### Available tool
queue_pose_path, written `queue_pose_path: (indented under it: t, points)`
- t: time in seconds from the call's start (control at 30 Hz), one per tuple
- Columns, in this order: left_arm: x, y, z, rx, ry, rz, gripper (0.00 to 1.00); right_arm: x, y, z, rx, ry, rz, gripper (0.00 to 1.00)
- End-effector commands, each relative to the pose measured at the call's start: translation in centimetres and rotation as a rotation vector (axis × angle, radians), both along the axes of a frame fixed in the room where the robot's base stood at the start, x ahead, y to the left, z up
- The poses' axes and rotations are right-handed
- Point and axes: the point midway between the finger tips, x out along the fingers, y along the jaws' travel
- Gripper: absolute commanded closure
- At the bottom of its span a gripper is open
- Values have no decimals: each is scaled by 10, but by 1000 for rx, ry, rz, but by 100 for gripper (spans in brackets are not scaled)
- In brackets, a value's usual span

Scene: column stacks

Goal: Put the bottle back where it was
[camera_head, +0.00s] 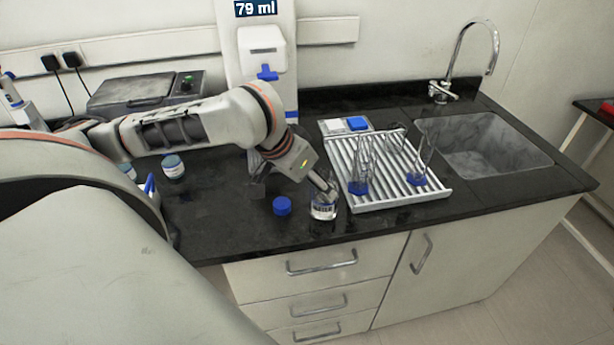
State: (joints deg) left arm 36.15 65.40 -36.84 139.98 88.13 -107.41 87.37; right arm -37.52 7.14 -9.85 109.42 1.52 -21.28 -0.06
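A small clear glass bottle (323,210) with a pale label stands upright and uncapped on the black counter near its front edge, just left of the white rack. My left gripper (325,188) reaches down from the upper left, with its fingertips at the bottle's neck. The fingers overlap the bottle's top, so I cannot see whether they grip it. A blue cap (282,206) lies on the counter just left of the bottle. My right gripper is not in view.
A ribbed white drying rack (437,195) holds glassware with blue bases. A sink (485,145) is at right. A dispenser (262,55) reading 79 ml stands behind my arm. Jars (174,168) stand at left. The counter's front left is clear.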

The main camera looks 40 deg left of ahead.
Motion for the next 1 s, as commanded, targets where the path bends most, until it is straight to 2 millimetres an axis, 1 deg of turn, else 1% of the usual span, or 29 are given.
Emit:
queue_pose_path:
  t: [0.03, 0.1, 0.27, 0.77, 1.0]
  points:
    - [-3, 1, 8, 3, -4, -2, 36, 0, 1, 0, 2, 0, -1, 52]
    - [-7, 2, 15, 3, -3, 0, 36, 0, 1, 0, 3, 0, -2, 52]
    - [-12, 1, 22, 0, -1, -1, 36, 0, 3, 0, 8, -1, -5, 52]
    - [-13, 1, 23, 0, 0, 0, 36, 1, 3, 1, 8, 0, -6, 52]
    - [-13, 1, 23, 0, 0, -1, 36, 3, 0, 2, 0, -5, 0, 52]
